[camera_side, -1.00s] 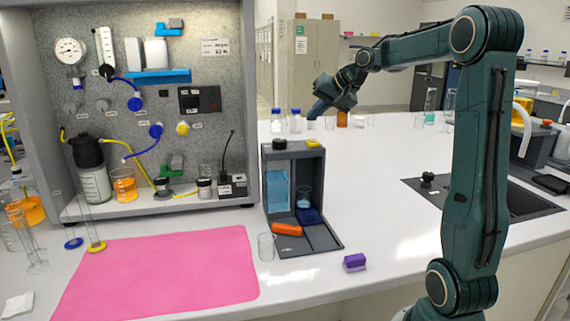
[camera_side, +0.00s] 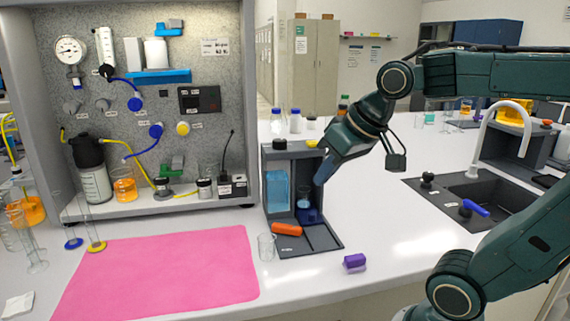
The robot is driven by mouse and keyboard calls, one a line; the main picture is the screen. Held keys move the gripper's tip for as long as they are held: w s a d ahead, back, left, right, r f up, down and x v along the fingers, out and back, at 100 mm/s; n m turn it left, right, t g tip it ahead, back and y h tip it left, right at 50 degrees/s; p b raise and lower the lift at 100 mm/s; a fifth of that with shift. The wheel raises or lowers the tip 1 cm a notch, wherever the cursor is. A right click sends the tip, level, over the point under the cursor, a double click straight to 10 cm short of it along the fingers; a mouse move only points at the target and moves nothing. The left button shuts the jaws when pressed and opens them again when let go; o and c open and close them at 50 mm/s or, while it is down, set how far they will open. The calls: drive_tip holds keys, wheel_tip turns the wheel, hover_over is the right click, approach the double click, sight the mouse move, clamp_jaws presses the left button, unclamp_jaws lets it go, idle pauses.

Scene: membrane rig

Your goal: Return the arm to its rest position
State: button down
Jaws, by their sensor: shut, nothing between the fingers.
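My gripper (camera_side: 320,180) is at the end of my dark green arm, pointing down and to the left. Its fingers are shut with nothing held. In the picture it overlaps the right side of the small grey stand (camera_side: 334,243); I cannot tell whether it touches it. The stand holds a blue liquid container (camera_side: 277,190) and a small glass beaker (camera_side: 304,201) on a dark blue block (camera_side: 309,216). The arm reaches in from the right, bent, with its upper link across the top right.
An orange block (camera_side: 287,229) lies on the stand's base. A glass beaker (camera_side: 266,247) and a purple block (camera_side: 355,262) stand in front. A pink mat (camera_side: 160,275) lies left, below the membrane rig panel (camera_side: 205,75). A sink (camera_side: 490,192) with a tap is at right.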

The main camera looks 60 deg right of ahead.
drive_tip(key=s+a+f+n, duration=0.2)
drive_tip(key=s+f, duration=0.2)
drive_tip(key=s, duration=0.3)
drive_tip(key=shift+s+a+n+g, duration=0.25)
drive_tip(key=shift+a+n+g, duration=0.05)
drive_tip(key=shift+g, duration=0.1)
drive_tip(key=shift+w, duration=0.15)
idle(2.2)
drive_tip(key=w+d+r+m+t, duration=0.1)
drive_tip(key=w+d+r+m, duration=0.25)
drive_tip(key=w, duration=0.35)
drive_tip(key=w+d+r+m+t, duration=0.1)
drive_tip(key=w+d+r+m, duration=0.1)
drive_tip(key=w+d+r, duration=0.45)
drive_tip(key=w+d+r+m, duration=0.1)
drive_tip(key=w+d, duration=0.3)
drive_tip(key=d, duration=0.6)
drive_tip(key=w+d+r+m+t+h, duration=0.1)
drive_tip(key=w+d+m, duration=0.3)
drive_tip(key=d, duration=0.5)
drive_tip(key=shift+w+d, duration=0.25)
drive_tip(key=shift+d, duration=0.1)
drive_tip(key=shift+f, duration=0.1)
